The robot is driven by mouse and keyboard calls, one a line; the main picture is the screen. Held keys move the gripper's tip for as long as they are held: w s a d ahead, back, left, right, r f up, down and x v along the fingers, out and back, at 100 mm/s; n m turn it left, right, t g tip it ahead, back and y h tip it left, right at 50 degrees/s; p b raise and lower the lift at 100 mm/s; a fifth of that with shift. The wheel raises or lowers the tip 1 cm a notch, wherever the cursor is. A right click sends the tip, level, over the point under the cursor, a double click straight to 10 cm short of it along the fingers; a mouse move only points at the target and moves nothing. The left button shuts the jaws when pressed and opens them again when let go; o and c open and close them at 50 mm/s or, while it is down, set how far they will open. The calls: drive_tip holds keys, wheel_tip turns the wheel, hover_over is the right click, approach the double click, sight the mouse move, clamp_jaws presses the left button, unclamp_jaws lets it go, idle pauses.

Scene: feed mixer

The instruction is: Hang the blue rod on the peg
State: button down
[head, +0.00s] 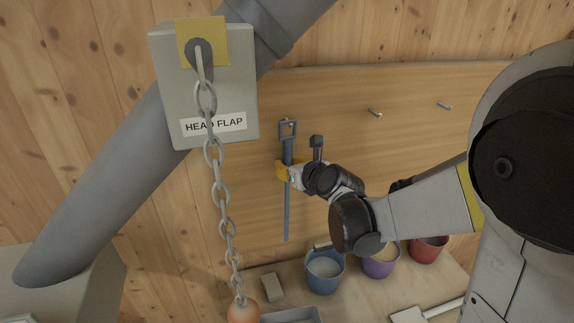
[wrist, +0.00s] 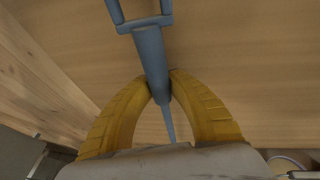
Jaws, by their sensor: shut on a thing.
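The blue rod (head: 287,210) hangs upright in front of the wooden board, with a rectangular loop (head: 288,130) at its top end. My gripper (head: 284,171) has its yellow fingers shut on the rod's shaft below the loop. In the wrist view, the fingers (wrist: 160,90) close around the blue rod (wrist: 151,55), and the loop is cut off by the top edge. A small pale peg tip (head: 286,121) shows at the top of the loop; I cannot tell whether the loop bears on it.
Two bare pegs, a middle one (head: 374,112) and a right one (head: 444,105), stick out of the board (head: 420,150). Blue (head: 325,277), purple (head: 381,265) and red (head: 428,250) buckets stand below. A chain (head: 222,200) hangs from the HEAD FLAP box (head: 215,100) at left.

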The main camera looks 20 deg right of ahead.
idle(0.3)
drive_tip(key=c, duration=1.2)
unclamp_jaws()
drive_tip(key=shift+c, duration=0.2)
drive_tip(key=v, duration=1.2)
drive_tip(key=s+f+n+g+h+b, duration=0.1)
drive_tip(key=s+f+n+g+b, duration=0.1)
drive_tip(key=s+f+n+b, duration=0.4)
drive_tip(key=s+a+f+n+g+b, duration=0.1)
drive_tip(key=s+f+n+g+b, duration=0.1)
drive_tip(key=s+f+n+b, duration=0.5)
drive_tip(key=s+a+f+n+g+h+b, duration=0.1)
drive_tip(key=s+f+n+b, duration=0.5)
drive_tip(key=f+n+b, duration=0.6)
wheel_tip(320, 180, down, 8)
drive_tip(key=n+g, duration=0.1)
drive_tip(key=n, duration=0.8)
drive_tip(key=shift+s+r+g+h+b, duration=0.15)
drive_tip(key=shift+g+h+b, duration=0.15)
drive_tip(key=shift+g+b, duration=0.1)
